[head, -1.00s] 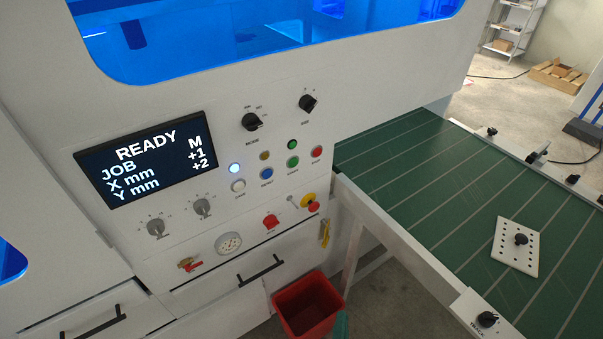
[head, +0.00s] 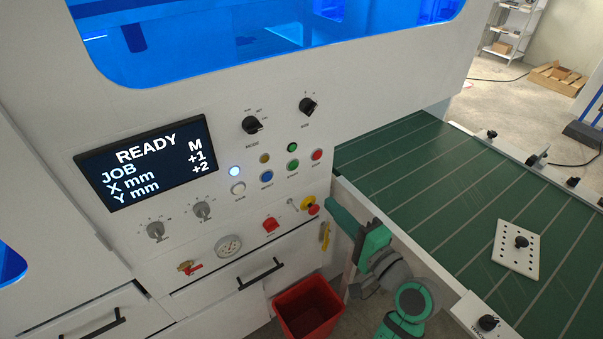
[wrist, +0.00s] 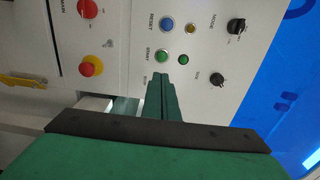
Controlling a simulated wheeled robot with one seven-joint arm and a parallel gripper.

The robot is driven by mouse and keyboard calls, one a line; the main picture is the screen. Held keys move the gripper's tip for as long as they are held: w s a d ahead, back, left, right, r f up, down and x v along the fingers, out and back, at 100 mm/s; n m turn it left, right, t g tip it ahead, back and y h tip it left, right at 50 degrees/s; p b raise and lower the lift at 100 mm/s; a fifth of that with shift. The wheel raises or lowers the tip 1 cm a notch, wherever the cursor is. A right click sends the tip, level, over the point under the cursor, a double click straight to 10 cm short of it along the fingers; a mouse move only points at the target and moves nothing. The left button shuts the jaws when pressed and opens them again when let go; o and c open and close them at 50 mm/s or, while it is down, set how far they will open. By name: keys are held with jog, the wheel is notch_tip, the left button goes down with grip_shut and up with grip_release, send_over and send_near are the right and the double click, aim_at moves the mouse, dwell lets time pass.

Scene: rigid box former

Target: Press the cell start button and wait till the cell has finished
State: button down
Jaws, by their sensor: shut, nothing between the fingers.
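The control panel shows a green START button (head: 293,163), between a blue RESET button (head: 267,176) and a red button (head: 317,154). In the wrist view START (wrist: 162,57) lies just beyond my fingertips. The display (head: 147,160) reads READY, JOB M, X mm +1, Y mm +2. My gripper (head: 331,201) is at the panel's lower right, below the buttons and apart from START in the head view. In the wrist view my gripper (wrist: 160,76) has its fingers shut together and empty, pointing at the panel. The red button is hidden behind the fingers there.
A red and yellow emergency stop (head: 311,206) and a yellow tag (head: 325,234) are close to my gripper. A green conveyor (head: 420,170) with a white perforated plate (head: 516,250) extends right. A red bin (head: 308,305) stands below. A white lamp (head: 234,170) is lit.

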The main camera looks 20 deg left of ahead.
aim_at(294, 166)
jog(key=shift+r, duration=0.3)
jog(key=x, duration=1.3)
jog(key=shift+a, duration=0.35)
jog(key=shift+w+a, duration=0.2)
